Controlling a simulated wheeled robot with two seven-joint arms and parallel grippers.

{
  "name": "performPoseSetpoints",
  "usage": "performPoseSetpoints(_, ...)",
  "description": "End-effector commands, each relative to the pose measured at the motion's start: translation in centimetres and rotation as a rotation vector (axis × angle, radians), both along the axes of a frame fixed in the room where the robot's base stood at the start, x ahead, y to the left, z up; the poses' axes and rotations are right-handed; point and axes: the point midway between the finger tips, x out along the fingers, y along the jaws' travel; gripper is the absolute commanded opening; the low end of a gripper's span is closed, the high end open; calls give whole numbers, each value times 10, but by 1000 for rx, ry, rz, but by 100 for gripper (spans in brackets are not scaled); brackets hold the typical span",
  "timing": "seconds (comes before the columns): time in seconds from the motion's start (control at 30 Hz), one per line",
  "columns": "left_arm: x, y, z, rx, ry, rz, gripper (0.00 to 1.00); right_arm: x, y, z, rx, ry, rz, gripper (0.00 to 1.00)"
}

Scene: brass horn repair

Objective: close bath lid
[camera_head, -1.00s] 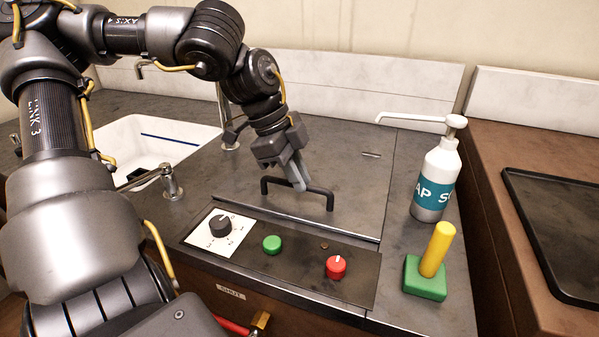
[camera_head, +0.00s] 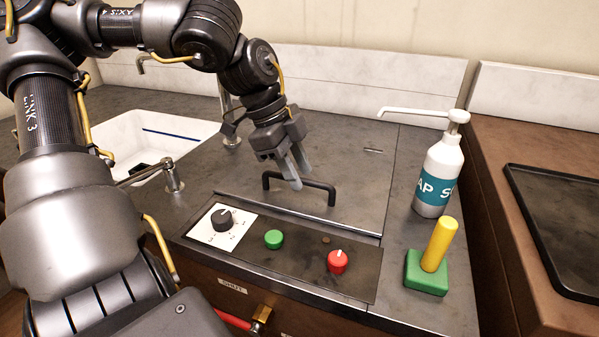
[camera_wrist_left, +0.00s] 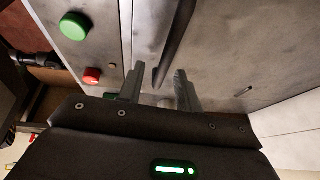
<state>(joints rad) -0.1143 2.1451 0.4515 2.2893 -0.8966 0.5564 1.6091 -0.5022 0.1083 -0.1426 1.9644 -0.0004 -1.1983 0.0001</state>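The bath lid (camera_head: 345,160) is a dark grey metal panel lying flat, level with the counter around it. Its black bar handle (camera_head: 318,185) stands up near the front edge. The handle also shows as a dark bar in the left wrist view (camera_wrist_left: 173,42). My left gripper (camera_head: 300,180) is at the handle, pointing down, with its two grey fingers apart. In the left wrist view the fingers (camera_wrist_left: 158,85) are spread, with the end of the handle between them and a gap visible. My right gripper is not in view.
A control panel in front of the lid carries a black dial (camera_head: 222,219), a green button (camera_head: 273,239) and a red knob (camera_head: 338,261). A soap bottle (camera_head: 438,175) and a yellow post on a green block (camera_head: 427,274) stand right. A white sink (camera_head: 165,150) is left.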

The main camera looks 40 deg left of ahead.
Motion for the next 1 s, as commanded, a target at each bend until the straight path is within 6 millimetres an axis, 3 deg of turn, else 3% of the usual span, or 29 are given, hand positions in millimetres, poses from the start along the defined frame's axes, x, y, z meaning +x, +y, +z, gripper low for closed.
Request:
performPoseSetpoints(0.3,-14,20,60,1,-4,3,34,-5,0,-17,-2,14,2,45)
performPoseSetpoints(0.5,-21,29,83,0,-1,1,34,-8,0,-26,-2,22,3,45)
performPoseSetpoints(1.0,-23,31,88,0,2,1,34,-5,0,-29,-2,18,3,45)
